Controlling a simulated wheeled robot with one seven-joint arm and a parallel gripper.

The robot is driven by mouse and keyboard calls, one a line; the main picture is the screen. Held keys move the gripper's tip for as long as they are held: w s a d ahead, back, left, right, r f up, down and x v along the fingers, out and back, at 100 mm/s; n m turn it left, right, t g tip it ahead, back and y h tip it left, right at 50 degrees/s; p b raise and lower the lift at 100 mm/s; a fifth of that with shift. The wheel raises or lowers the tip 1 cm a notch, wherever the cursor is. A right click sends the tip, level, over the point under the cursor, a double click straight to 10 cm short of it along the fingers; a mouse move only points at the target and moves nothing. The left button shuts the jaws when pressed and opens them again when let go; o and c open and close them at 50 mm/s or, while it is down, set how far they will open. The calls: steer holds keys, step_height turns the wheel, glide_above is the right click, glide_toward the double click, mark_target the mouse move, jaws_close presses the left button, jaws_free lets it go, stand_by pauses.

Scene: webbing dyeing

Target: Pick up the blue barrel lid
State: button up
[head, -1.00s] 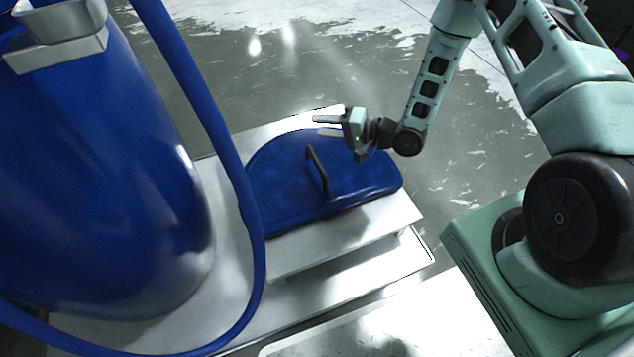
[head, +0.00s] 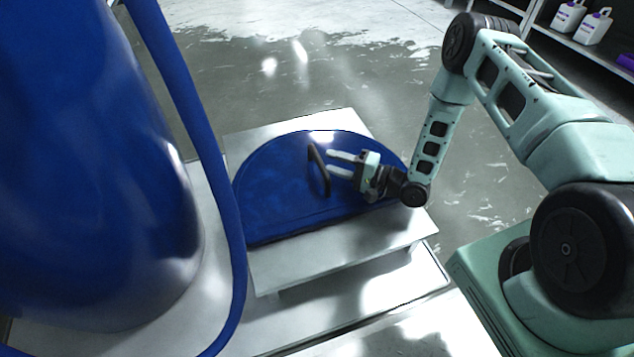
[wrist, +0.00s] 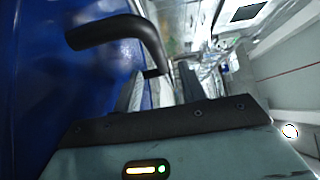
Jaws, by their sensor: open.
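The blue barrel lid (head: 275,199) is a half-round blue plate lying on a pale metal stand in the head view. A dark bar handle (head: 319,170) stands up from its middle. My gripper (head: 332,163) is open, its two fingers pointing left at the handle. In the head view the fingertips are right beside the handle. In the wrist view the handle (wrist: 118,34) crosses the upper left and its bent end comes down near the fingers (wrist: 160,92). The lid surface (wrist: 50,90) fills the left there. I cannot tell whether the handle lies between the fingers.
A large blue barrel (head: 90,170) stands at the left. The metal stand (head: 345,255) has a lower step in front. Shelving with white jugs (head: 593,28) is at the upper right. The floor behind is clear.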

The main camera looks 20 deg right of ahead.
mark_target(317, 154)
steer(key=b+x, duration=0.2)
steer(key=x, duration=0.3)
steer(key=shift+f+b, duration=0.1)
steer(key=shift+b, duration=0.2)
steer(key=shift+w+a, duration=0.25)
steer(key=shift+c, duration=0.2)
jaws_close()
stand_by(0.8)
